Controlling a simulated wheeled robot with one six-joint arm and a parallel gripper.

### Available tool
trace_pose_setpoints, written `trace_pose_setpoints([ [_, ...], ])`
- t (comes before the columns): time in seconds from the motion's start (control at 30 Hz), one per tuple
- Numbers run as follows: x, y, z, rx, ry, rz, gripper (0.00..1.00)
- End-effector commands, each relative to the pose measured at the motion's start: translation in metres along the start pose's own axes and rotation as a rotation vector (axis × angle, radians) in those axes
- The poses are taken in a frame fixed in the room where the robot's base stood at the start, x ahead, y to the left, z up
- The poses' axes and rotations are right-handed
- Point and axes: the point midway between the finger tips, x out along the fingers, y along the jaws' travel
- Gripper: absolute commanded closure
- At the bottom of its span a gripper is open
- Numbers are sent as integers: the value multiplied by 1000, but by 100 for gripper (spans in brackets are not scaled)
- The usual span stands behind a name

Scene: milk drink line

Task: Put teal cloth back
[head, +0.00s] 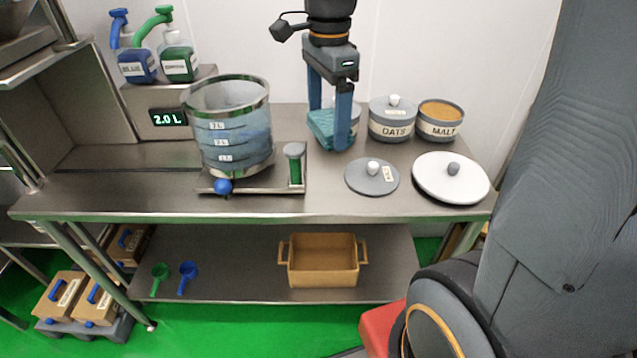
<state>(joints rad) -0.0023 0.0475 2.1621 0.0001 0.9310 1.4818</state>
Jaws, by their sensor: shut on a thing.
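The teal cloth (322,124) is a folded, textured piece held between the blue fingers of my gripper (332,132). My gripper points down and is shut on the cloth at the back middle of the steel table (330,194). The cloth is low, at or just above the table top; I cannot tell whether it touches. A pale grey container is partly hidden behind the right finger.
An oats tub (391,122) and an open malt tub (439,121) stand right of my gripper. A grey lid (371,180) and a white lid (450,183) lie in front. A clear measuring vessel (228,125) stands left. A brown crate (323,268) sits on the shelf below.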

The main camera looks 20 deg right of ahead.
Motion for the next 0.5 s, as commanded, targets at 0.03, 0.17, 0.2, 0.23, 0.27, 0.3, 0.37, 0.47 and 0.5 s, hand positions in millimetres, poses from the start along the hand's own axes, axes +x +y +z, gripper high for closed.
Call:
trace_pose_setpoints([
  [0.03,3,2,0,10,0,2,40],
  [0.17,25,4,1,14,-1,7,40],
  [0.2,35,3,1,13,-1,8,40],
  [0.23,42,3,1,13,-1,9,40],
  [0.27,50,4,1,12,-1,9,40],
  [0.3,60,4,1,12,-1,8,40],
  [0.37,74,4,1,12,-1,8,40],
  [0.47,98,4,1,12,-1,9,40],
  [0.5,107,4,1,12,-1,8,40],
])
